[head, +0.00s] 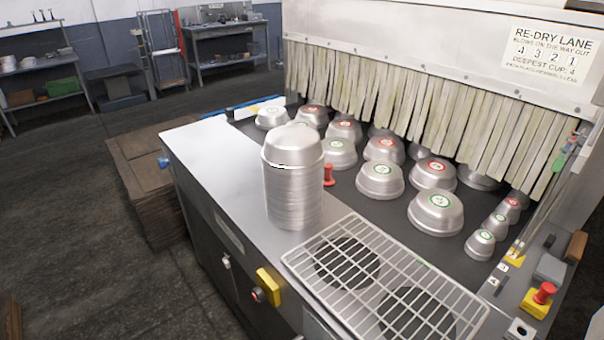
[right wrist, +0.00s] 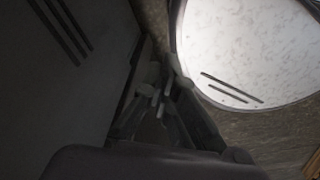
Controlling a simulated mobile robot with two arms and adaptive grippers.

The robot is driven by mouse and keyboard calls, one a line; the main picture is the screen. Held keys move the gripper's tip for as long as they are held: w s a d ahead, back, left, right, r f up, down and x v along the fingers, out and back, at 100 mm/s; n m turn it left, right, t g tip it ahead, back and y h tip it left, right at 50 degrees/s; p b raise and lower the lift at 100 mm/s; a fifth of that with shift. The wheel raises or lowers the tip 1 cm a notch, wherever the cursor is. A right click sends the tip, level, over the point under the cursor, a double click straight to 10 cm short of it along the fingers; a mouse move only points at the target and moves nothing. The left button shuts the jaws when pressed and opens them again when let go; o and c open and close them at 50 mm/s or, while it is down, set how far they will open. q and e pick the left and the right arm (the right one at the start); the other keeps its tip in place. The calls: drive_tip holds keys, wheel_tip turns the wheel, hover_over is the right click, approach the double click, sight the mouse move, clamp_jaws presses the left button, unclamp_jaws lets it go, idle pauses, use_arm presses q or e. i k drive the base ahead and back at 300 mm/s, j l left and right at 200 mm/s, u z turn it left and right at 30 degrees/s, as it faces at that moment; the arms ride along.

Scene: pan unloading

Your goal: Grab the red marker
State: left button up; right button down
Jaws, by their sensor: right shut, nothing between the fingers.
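A red marker (head: 328,174), shaped like a small upright peg, stands in the head view on the dark conveyor surface (head: 352,200), just right of a tall stack of metal pans (head: 293,190). The stack stands close beside it at the counter's edge. My right gripper (right wrist: 162,92) shows only in the dim right wrist view, with its fingers shut and empty. It is beside a large pale rounded shape (right wrist: 255,50), and the red marker is not in that view. My left gripper is not in view.
Several upturned metal pans with red or green labels (head: 380,180) cover the conveyor under a strip curtain (head: 400,105). A wire rack (head: 385,285) lies over round openings in front. A red stop button (head: 543,293) is at right. The left counter top (head: 215,150) is clear.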

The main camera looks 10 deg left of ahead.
sight(328, 181)
drive_tip(key=i+j+z, duration=0.1)
drive_tip(key=z, duration=0.3)
drive_tip(key=j+z, duration=0.2)
drive_tip(key=z, duration=0.2)
drive_tip(key=i+j+z, duration=0.2)
drive_tip(key=j+z, duration=0.15)
drive_tip(key=j, duration=0.8)
drive_tip(key=j+z, duration=0.4)
drive_tip(key=j, duration=0.75)
drive_tip(key=i, duration=0.05)
